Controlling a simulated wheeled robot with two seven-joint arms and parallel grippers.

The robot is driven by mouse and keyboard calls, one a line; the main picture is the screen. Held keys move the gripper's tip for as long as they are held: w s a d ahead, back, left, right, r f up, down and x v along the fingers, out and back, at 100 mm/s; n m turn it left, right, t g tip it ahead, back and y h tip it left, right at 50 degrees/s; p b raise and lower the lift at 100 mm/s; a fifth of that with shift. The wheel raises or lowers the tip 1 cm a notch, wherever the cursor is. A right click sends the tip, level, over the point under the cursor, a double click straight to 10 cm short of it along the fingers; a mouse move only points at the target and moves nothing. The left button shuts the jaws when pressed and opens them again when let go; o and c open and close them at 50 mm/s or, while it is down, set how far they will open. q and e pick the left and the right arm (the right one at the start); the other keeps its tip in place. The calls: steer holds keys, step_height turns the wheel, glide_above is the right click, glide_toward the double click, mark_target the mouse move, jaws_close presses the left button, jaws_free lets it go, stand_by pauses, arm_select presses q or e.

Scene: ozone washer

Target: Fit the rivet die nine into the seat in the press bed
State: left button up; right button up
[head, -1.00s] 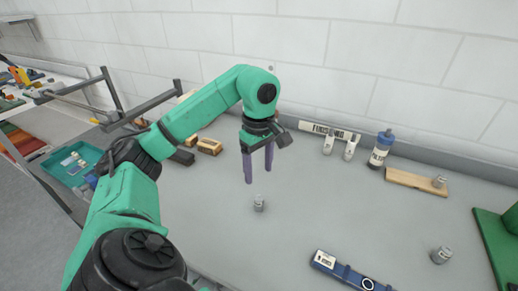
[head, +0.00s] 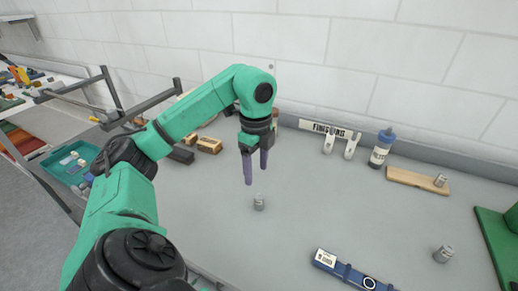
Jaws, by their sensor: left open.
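Three small grey metal cylinders that look like dies are in the head view. One die (head: 259,202) stands on the bench just below my left gripper, another die (head: 443,254) stands at the right, and a third die (head: 440,180) is on a wooden board. Their markings are too small to read, so I cannot tell which is nine. My left gripper (head: 256,174) is open and empty, fingers pointing down, above and slightly behind the nearest die, apart from it. The green press-like body (head: 497,240) is cut off at the right edge; no seat shows. My right gripper is not in view.
A blue bar (head: 345,272) with a white label and a ring lies at the front. The wooden board (head: 405,179), a blue-capped bottle (head: 380,153) and white clamps (head: 339,142) stand near the wall. Wooden blocks (head: 208,146) lie behind my arm.

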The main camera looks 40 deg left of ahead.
mark_target(259, 197)
arm_select(q)
steer(key=f+p, duration=0.1)
steer(key=f, duration=0.3)
steer(key=f+p, duration=0.1)
steer(key=f, duration=0.3)
steer(key=f+p, duration=0.1)
steer(key=f, duration=0.3)
steer(key=shift+w+d+f, duration=0.25)
steer(key=shift+d+f, duration=0.05)
steer(key=shift+f, duration=0.15)
jaws_close()
